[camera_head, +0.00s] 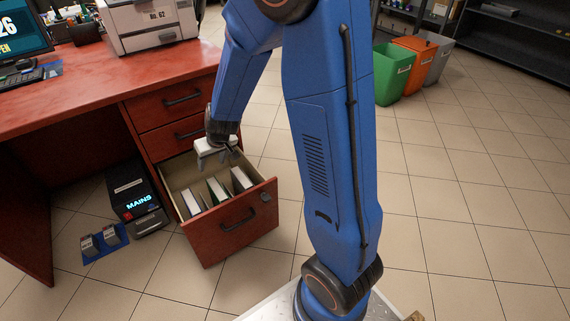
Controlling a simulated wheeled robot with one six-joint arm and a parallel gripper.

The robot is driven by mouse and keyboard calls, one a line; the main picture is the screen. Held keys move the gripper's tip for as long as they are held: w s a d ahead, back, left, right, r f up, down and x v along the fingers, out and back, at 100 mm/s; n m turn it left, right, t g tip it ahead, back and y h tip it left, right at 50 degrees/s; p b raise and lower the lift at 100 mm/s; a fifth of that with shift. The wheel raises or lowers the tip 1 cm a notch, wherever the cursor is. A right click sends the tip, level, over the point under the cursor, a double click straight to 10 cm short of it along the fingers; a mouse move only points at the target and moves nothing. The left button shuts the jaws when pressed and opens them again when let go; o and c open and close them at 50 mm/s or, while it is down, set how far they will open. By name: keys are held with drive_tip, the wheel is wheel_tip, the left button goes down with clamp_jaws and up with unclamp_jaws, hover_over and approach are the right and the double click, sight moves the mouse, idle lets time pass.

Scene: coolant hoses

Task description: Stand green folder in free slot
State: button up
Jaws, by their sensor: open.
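The bottom drawer (232,225) of the red desk is pulled out. Three upright folders with pale edges stand in it, apart from each other: a left one (192,203), a middle one (217,190) and a right one (241,180). A thin strip of green shows beside the middle one, but I cannot tell for sure which folder is the green one. My gripper (217,160) is open and points down over the back part of the drawer, behind the folders. Nothing is visible between its fingers. The back of the drawer is partly hidden by it.
Two closed drawers (172,104) sit above the open one. A printer (150,22) and a keyboard (20,80) are on the desk. A dark unit marked MAINS (135,195) stands left of the drawer. Bins (392,72) stand at the back right. Tiled floor on the right is clear.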

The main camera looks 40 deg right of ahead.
drive_tip(key=s+a+f+v, duration=0.1)
drive_tip(key=s+a+v, duration=0.1)
drive_tip(key=v, duration=0.9)
drive_tip(key=s+d+r, duration=0.2)
drive_tip(key=s+r, duration=0.2)
drive_tip(key=s, duration=0.5)
drive_tip(key=s+d+r+h, duration=0.1)
drive_tip(key=s+d+r, duration=0.2)
drive_tip(key=s, duration=0.6)
drive_tip(key=s+d+r, duration=0.3)
drive_tip(key=s+r, duration=0.3)
drive_tip(key=s, duration=0.3)
drive_tip(key=shift+s+d+h, duration=0.25)
drive_tip(key=shift+h, duration=0.05)
